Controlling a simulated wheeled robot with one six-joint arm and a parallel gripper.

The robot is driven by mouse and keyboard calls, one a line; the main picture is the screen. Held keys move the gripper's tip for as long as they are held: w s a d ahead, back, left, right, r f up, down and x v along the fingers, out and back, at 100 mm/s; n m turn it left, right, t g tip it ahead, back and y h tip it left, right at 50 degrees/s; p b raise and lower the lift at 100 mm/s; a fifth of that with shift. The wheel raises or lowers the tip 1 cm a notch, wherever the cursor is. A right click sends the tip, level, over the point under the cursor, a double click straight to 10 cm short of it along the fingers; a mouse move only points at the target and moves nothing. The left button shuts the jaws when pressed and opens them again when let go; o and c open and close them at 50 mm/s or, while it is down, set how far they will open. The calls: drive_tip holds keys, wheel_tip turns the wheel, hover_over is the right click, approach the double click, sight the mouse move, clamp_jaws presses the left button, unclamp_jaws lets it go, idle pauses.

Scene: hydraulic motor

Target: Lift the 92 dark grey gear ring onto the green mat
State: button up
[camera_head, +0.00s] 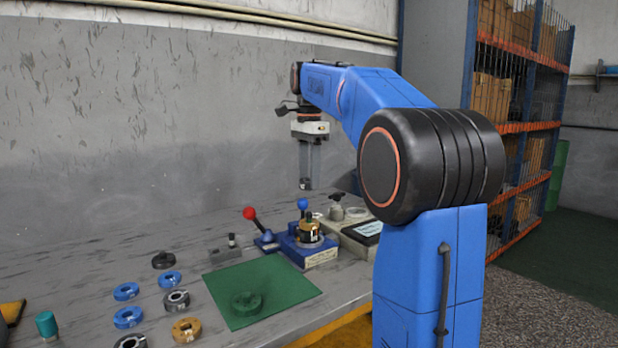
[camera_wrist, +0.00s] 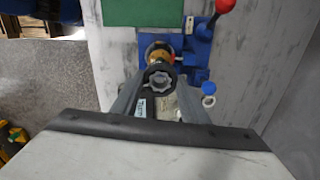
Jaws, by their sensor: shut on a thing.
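My gripper (camera_head: 309,183) is raised above the workbench, over the blue fixture's area. It is shut on a small dark grey gear ring (camera_head: 304,184). In the wrist view the ring (camera_wrist: 149,73) sits between the fingertips, with its toothed hole facing the camera. The green mat (camera_head: 288,277) lies flat on the bench, to the front left of my gripper; part of it shows at the top of the wrist view (camera_wrist: 135,12). A green ring (camera_head: 247,304) lies on the mat.
A blue fixture (camera_head: 318,257) with a brass-coloured part stands behind the mat. A red-knobbed lever (camera_head: 249,213) is beside it. Several blue, grey and brass-coloured rings (camera_head: 186,329) lie left of the mat. A grey block (camera_head: 226,254) and a black-topped box (camera_head: 366,229) flank the fixture.

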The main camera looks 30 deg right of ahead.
drive_tip(key=shift+r, duration=0.25)
drive_tip(key=shift+r, duration=0.55)
